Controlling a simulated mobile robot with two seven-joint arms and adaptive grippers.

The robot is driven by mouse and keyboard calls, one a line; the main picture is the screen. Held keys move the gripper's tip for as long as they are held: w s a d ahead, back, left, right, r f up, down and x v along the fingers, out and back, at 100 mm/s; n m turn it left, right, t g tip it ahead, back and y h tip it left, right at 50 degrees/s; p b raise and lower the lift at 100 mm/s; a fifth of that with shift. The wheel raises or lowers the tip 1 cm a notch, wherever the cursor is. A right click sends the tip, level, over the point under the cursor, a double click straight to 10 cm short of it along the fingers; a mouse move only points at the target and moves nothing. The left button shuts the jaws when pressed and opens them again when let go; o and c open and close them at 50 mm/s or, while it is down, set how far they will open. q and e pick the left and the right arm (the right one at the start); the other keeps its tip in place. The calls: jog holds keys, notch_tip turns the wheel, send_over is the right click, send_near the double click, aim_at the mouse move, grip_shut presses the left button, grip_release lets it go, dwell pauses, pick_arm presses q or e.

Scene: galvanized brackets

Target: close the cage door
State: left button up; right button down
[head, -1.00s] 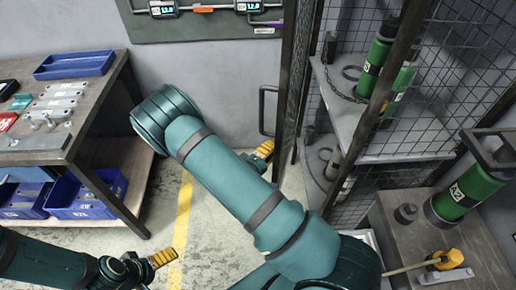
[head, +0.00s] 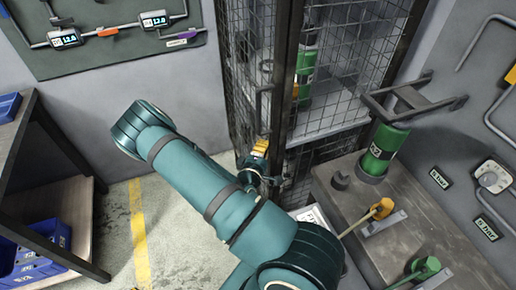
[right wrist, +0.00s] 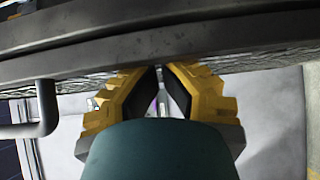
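The cage door (head: 241,70) is a dark-framed mesh panel with an upright bar handle (head: 262,103). In the head view it stands left of a thick dark upright, at an angle to the mesh on the right. I cannot tell whether its edge meets the frame. My right gripper (head: 259,147), with yellow fingers, is low beside the door, below the handle. In the right wrist view its fingertips (right wrist: 158,68) come together at the dark frame bar (right wrist: 220,35), with nothing held; the handle (right wrist: 43,105) shows at left. Contact is unclear. My left gripper is out of view.
At left stand a workbench (head: 45,140) and blue bins (head: 45,235). Floor (head: 110,215) between is clear.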

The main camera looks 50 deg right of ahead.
jog(key=shift+s+d+r+g, duration=0.1)
jog(key=shift+s+d+g, duration=0.25)
jog(key=shift+s, duration=0.15)
jog(key=v, duration=1.2)
jog(key=shift+w+a, duration=0.3)
jog(key=shift+w, duration=0.05)
